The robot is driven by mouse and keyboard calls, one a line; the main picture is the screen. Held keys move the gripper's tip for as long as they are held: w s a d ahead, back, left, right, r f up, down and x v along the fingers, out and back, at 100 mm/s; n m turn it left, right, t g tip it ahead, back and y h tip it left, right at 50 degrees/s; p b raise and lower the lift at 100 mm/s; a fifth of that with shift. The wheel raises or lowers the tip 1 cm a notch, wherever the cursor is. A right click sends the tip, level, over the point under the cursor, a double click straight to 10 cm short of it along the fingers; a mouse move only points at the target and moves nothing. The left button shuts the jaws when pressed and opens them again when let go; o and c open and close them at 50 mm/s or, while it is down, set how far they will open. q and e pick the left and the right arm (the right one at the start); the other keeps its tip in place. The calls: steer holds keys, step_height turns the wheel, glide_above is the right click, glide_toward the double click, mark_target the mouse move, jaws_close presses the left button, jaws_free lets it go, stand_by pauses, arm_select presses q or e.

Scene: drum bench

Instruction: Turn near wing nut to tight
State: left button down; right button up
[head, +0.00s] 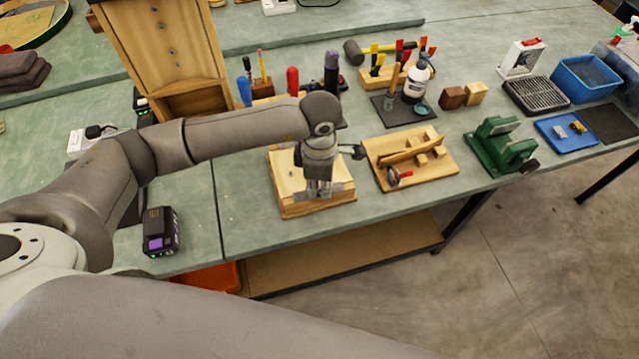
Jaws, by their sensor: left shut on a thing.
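My left gripper (318,186) comes down from above onto a light wooden block (290,196) near the bench's front edge. Its fingers are shut at the block's top, on what appears to be the near wing nut, which the fingers hide. A grey metal piece (342,189) shows on the block just right of the fingers. How far the nut is turned cannot be seen. The far wing nut cannot be made out behind the gripper and wrist. My right gripper is not in view.
Right of the block lies a wooden board (448,168) with a red-ended clamp and small wood pieces. A green vise (500,148) stands farther right. A black and purple battery (160,232) sits left. Tool holders stand behind. Bench between battery and block is clear.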

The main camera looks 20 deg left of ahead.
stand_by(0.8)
arm_select(q)
steer(key=c, duration=1.5)
jaws_free()
step_height(320, 180, up, 12)
